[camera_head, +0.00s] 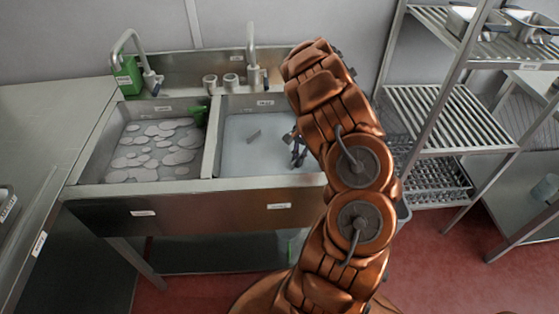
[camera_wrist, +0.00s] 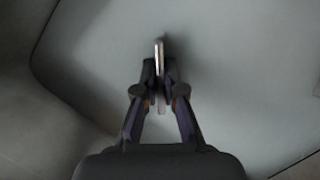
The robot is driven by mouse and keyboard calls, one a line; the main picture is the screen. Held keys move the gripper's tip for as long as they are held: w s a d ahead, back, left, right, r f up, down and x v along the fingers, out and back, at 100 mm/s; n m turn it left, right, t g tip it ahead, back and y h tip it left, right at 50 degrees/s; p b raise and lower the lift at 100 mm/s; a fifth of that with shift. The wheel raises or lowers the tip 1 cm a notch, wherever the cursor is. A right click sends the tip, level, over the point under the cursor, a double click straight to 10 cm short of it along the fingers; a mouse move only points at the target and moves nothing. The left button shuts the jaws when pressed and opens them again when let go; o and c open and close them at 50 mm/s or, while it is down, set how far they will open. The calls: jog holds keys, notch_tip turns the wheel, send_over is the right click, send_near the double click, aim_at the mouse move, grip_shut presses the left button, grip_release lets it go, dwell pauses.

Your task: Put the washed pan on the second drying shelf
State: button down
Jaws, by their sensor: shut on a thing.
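My gripper (camera_head: 298,152) reaches down into the right sink basin (camera_head: 238,160), partly hidden behind my arm. In the wrist view my gripper (camera_wrist: 160,85) is shut on a thin metal piece (camera_wrist: 159,48), seen edge-on. I cannot tell whether this piece is part of the pan. A small grey bar (camera_head: 253,134) shows in the basin, left of my gripper. No whole pan shows in the sink. The drying rack stands at the right.
Steel pans (camera_head: 520,22) sit on the rack's top shelf. A lower perforated shelf (camera_head: 440,187) is partly hidden. The left basin (camera_head: 120,172) holds foam. Two taps, a green bottle (camera_head: 127,77) and small cups (camera_head: 220,81) line the sink's back. Red floor is clear at right.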

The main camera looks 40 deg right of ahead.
notch_tip(320, 180, up, 11)
jog(key=p, duration=0.1)
jog(key=shift+r, duration=0.2)
dwell(0.9)
dwell(0.4)
